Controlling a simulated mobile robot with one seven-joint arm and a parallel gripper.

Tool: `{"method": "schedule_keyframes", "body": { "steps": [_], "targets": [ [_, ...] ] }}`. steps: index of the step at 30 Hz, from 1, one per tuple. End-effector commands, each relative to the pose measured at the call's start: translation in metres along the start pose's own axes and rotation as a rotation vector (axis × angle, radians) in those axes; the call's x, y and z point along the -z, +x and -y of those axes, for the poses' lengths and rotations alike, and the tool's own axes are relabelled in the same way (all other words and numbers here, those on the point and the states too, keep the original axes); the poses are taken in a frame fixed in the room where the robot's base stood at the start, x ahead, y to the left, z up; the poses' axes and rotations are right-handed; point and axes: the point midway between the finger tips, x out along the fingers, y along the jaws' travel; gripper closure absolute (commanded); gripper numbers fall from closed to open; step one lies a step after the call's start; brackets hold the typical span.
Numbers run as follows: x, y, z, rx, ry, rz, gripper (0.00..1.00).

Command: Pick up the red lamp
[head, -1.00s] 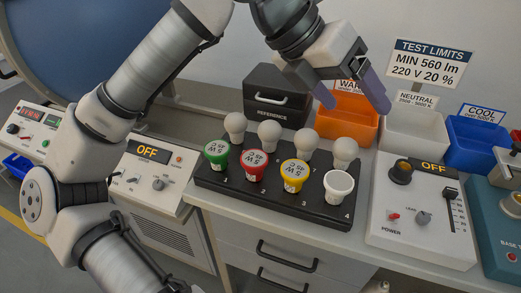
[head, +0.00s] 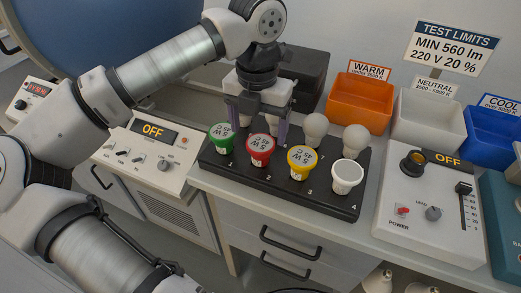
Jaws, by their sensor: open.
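My gripper (head: 258,130) is open and points down, just behind and above the red lamp in the picture. Its two purple-grey fingers are apart, and I see nothing held between them. Whether they touch the red lamp, I cannot tell. The green lamp (head: 221,136) stands to its left in slot 1. The yellow lamp (head: 301,158) stands to its right in slot 3. My gripper hides the back-left part of the tray.
A white lamp (head: 346,175) stands in slot 4, with pale bulbs (head: 315,128) behind. Orange (head: 359,105), white (head: 428,125) and blue (head: 488,137) bins stand at the back right. Control panels reading OFF flank the tray. More bulbs (head: 378,281) show low at the bottom right.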

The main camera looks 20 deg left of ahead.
Motion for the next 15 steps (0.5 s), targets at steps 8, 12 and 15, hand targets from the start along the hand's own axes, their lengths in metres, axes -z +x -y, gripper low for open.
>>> {"method": "schedule_keyframes", "body": {
  "steps": [8, 12, 15],
  "targets": [
    [0.000, 0.036, 0.005, 0.005, 0.002, -0.002, 0.21],
    [0.000, 0.050, 0.005, 0.003, 0.001, -0.001, 0.21],
    [0.000, 0.052, 0.005, 0.001, 0.001, 0.000, 0.21]
  ]
}}
